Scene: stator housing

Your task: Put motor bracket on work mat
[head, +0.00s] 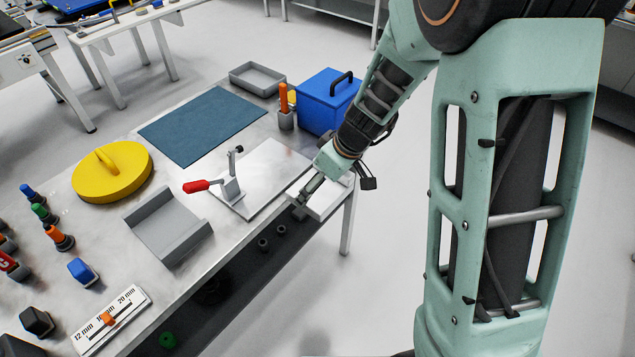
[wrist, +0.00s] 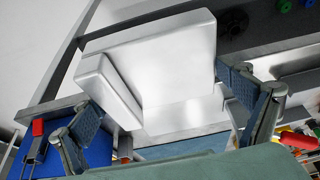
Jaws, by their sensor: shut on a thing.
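The motor bracket is a silver, L-shaped metal block that fills the middle of the wrist view (wrist: 165,65). My gripper (wrist: 163,100) is shut on it, one finger on each side. In the head view my gripper (head: 304,194) is at the right front edge of the bench, with the pale bracket (head: 328,203) partly hidden by it. I cannot tell whether the bracket touches the bench. The work mat is a flat, dark blue sheet (head: 205,125) at the back of the bench, left of and beyond my gripper. Its visible surface is bare.
A clamp with a red handle (head: 197,187) stands on a plate (head: 265,170) between my gripper and the mat. A blue box (head: 325,103), a holder with an orange-handled tool (head: 285,115) and a grey bin (head: 257,77) stand behind. A yellow disc (head: 110,175) and grey channel (head: 167,228) are left.

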